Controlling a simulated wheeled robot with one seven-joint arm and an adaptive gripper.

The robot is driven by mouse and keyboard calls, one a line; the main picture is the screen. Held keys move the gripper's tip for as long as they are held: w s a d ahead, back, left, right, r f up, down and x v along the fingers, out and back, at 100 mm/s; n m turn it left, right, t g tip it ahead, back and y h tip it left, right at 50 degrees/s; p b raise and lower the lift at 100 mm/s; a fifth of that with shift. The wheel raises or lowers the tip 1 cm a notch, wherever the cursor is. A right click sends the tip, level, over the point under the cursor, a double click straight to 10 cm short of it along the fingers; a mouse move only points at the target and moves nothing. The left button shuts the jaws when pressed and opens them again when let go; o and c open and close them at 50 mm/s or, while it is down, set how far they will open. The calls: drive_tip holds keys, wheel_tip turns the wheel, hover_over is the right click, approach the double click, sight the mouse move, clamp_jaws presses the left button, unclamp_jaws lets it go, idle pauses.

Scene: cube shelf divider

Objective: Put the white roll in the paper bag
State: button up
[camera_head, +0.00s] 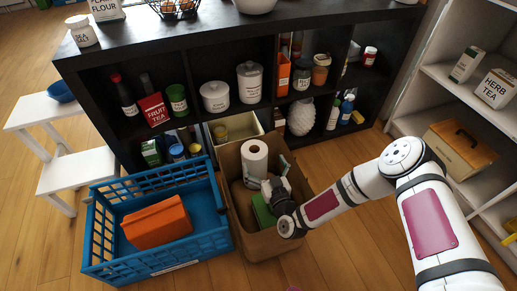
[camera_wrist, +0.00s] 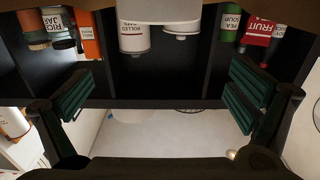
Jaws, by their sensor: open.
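The white roll (camera_head: 254,163) is upright within the opening of the brown paper bag (camera_head: 252,246) in the head view. Its lower end is partly hidden by my gripper, so I cannot tell what it rests on. My gripper (camera_head: 268,184) is at the bag's opening, just in front of the roll, with its fingers apart. In the wrist view my gripper (camera_wrist: 160,95) shows widely spaced fingers with nothing clearly between the pads. A green item (camera_head: 263,211) shows inside the bag.
A blue crate (camera_head: 160,262) holding an orange item (camera_head: 157,222) stands left of the bag. A black cube shelf (camera_head: 130,60) with jars and bottles is behind. A cream bin (camera_head: 233,127) sits in a lower compartment. White shelves stand at right. Floor in front is clear.

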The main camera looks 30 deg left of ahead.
drive_tip(key=shift+v, duration=1.2)
